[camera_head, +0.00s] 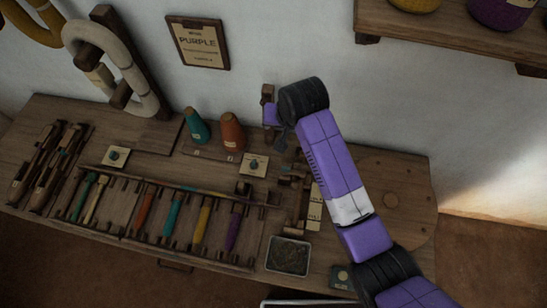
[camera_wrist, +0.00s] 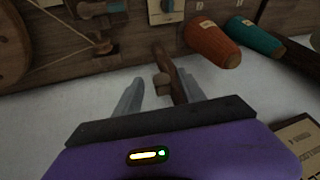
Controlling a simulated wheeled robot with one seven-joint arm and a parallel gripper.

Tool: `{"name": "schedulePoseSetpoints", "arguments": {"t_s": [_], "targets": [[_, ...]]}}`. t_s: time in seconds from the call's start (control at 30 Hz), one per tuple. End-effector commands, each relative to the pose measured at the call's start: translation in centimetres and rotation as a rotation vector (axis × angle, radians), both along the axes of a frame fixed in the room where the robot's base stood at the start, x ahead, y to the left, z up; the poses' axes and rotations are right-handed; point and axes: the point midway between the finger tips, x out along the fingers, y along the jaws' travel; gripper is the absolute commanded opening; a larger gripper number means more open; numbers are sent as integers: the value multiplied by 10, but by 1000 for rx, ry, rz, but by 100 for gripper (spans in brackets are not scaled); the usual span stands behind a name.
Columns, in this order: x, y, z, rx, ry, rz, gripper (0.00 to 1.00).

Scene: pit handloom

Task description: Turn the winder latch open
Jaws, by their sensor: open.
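My gripper (camera_wrist: 160,77) is open, its two grey fingers apart and pointing down toward the bench's back edge. In the head view my gripper (camera_head: 281,141) is partly hidden by my wrist. A slim brown wooden bar with a short peg (camera_wrist: 162,83) shows between the fingers, closer to the right one. Its upper end shows beside my wrist in the head view (camera_head: 267,92). I cannot tell whether the fingers touch it, or whether it is the winder latch. The winder's wooden parts (camera_head: 291,181) stand on the bench in front of my gripper, partly covered by my arm.
An orange cone (camera_head: 232,132) and a teal cone (camera_head: 196,127) stand left of my gripper. A rack of coloured bobbins (camera_head: 170,215) fills the bench's front. A round wooden disc (camera_head: 404,193) lies at right. A metal tray (camera_head: 288,256) is in front. A shelf (camera_head: 450,35) juts out above right.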

Motion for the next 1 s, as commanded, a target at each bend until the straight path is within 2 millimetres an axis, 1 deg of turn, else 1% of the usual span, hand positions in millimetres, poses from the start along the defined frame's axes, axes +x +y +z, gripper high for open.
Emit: {"name": "schedulePoseSetpoints", "arguments": {"t_s": [0.07,0.1,0.13,0.2,0.3,0.37,0.47,0.8,0.9,1.0], "targets": [[-24,-12,-18,-57,146,-35,47],[-40,-18,-28,-80,216,-55,47],[-50,-22,-33,-95,259,-68,47],[-66,-29,-38,-120,330,-97,47],[-78,-35,-38,-139,381,-124,47],[-82,-36,-40,-144,396,-135,47],[-82,-36,-48,-143,399,-144,47],[-83,-36,-98,-143,396,-141,47],[-82,-36,-108,-142,395,-142,47],[-82,-36,-114,-141,394,-141,47]]}}
